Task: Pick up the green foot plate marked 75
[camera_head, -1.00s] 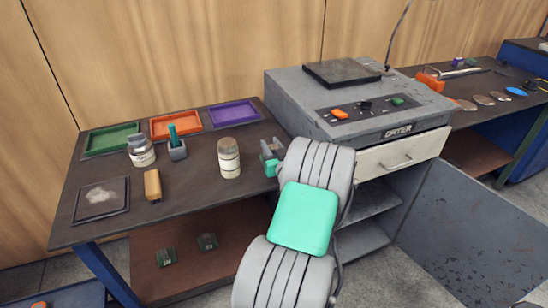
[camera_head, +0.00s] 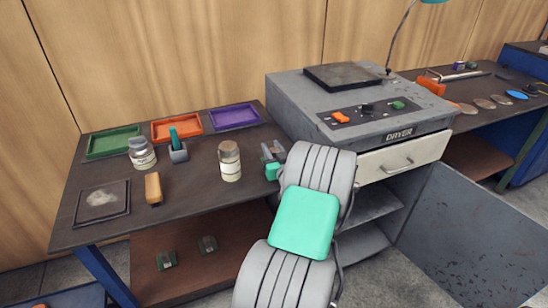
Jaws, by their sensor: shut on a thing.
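My gripper (camera_head: 272,152) is over the right part of the bench top, beside the dryer's left side. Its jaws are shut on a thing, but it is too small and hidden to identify. Two small dark green plates with pale marks sit on the lower shelf, one at the left (camera_head: 166,260) and one to its right (camera_head: 207,244). Their marks are too small to read, so I cannot tell whether either is the foot plate marked 75. My gripper is above and to the right of both.
A cream-labelled jar (camera_head: 230,161) stands just left of my gripper. The grey dryer (camera_head: 360,115) stands close on the right, above a drawer (camera_head: 400,160). Green (camera_head: 113,155), orange (camera_head: 158,137) and purple (camera_head: 212,127) trays line the bench's back. An orange-tan block (camera_head: 153,188) lies at the left.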

